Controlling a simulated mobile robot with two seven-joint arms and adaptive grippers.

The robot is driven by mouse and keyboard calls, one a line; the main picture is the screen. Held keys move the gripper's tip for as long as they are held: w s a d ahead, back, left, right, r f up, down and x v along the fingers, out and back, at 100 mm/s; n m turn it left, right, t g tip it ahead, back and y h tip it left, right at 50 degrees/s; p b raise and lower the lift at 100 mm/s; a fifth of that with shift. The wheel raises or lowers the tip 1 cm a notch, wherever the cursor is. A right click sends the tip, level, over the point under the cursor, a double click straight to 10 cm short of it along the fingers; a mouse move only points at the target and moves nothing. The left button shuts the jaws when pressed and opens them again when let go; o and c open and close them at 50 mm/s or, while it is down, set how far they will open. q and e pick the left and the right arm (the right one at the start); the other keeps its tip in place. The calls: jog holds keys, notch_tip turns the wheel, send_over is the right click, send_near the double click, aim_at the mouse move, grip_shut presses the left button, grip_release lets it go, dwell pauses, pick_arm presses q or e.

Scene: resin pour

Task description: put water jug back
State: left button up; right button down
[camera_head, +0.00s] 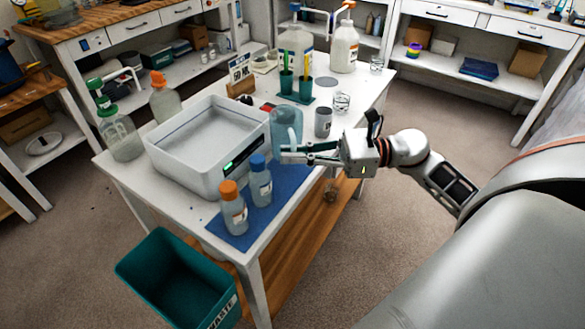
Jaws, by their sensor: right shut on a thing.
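The water jug (286,122) is a translucent blue jug at the right side of the white table, beside the right wall of the grey-white basin. My right gripper (290,154) reaches in from the right and is shut on the jug, at its lower front side. The jug looks upright. Its base is partly hidden by the gripper, so I cannot tell whether it touches the table. My left gripper is not in view.
The basin (172,160) fills the table's middle. Orange-capped (233,212) and blue-capped (259,182) bottles stand on a blue mat (238,240). A grey cup (323,121), a glass (342,103) and green cups (287,82) stand behind the gripper. A teal waste bin (165,280) is on the floor.

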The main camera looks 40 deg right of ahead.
notch_tip(320, 180, down, 4)
jog(key=shift+r, duration=0.25)
jog(key=shift+f+b, duration=0.3)
jog(key=shift+f, duration=0.25)
jog(key=c, duration=2.2)
grip_release()
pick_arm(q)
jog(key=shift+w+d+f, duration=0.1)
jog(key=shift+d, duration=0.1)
